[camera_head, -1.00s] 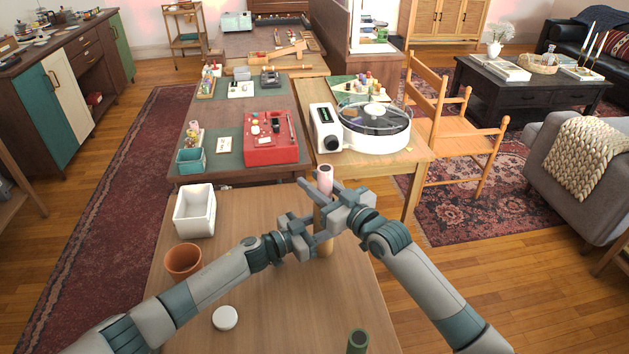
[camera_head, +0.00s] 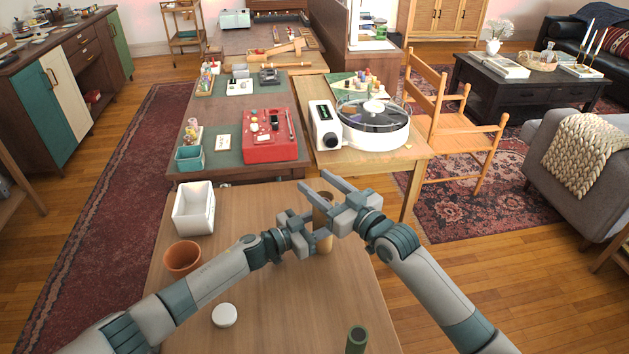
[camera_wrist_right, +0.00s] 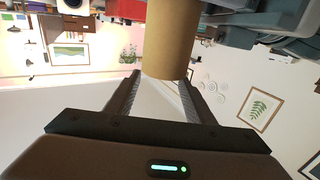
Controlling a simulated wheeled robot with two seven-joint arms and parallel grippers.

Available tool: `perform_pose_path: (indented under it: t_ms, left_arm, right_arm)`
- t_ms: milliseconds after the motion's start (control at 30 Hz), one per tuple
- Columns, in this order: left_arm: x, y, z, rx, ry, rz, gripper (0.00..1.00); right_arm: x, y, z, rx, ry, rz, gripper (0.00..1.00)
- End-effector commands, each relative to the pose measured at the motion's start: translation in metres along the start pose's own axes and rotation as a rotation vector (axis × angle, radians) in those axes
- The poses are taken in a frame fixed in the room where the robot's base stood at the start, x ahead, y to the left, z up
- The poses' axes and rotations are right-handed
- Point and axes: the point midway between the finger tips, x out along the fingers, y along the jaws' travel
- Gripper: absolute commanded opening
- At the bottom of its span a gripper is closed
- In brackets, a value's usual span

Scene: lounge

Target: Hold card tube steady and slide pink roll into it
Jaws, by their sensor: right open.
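The tan card tube (camera_head: 323,244) stands upright above the front table, partly hidden by both grippers. It also shows large in the right wrist view (camera_wrist_right: 170,42). My left gripper (camera_head: 318,228) is closed around the tube's middle from the left. My right gripper (camera_head: 314,182) is at the tube's upper end, its fingers spread and pointing away from me. In the right wrist view, its jaws (camera_wrist_right: 160,88) are apart with nothing between them, and the tube's end is just beyond. The pink roll shows in neither current view; the tube's inside is hidden.
On the front table are a white bin (camera_head: 194,210), a terracotta pot (camera_head: 182,257), a white round lid (camera_head: 224,315) and a green tube (camera_head: 357,339). A red box (camera_head: 270,140) and a white turntable-like device (camera_head: 375,128) stand on tables behind. The front table's right half is mostly clear.

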Motion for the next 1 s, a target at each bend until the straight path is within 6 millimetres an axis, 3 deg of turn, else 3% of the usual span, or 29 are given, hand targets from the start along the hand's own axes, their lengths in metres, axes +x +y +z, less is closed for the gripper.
perform_pose_path:
  t_ms: [500, 700, 1000]
  left_arm:
    - [0.0, 0.0, 0.001, -0.001, -0.001, 0.0, 0.15]
    - [0.0, 0.0, 0.001, -0.001, -0.001, 0.0, 0.15]
    - [0.0, 0.0, 0.001, -0.001, -0.001, 0.0, 0.15]
  right_arm:
    - [-0.085, 0.0, 0.001, -0.001, -0.002, 0.001, 0.49]
    - [-0.097, 0.0, 0.0, -0.001, -0.001, 0.0, 0.49]
    - [-0.098, 0.0, 0.0, -0.001, 0.0, 0.0, 0.49]
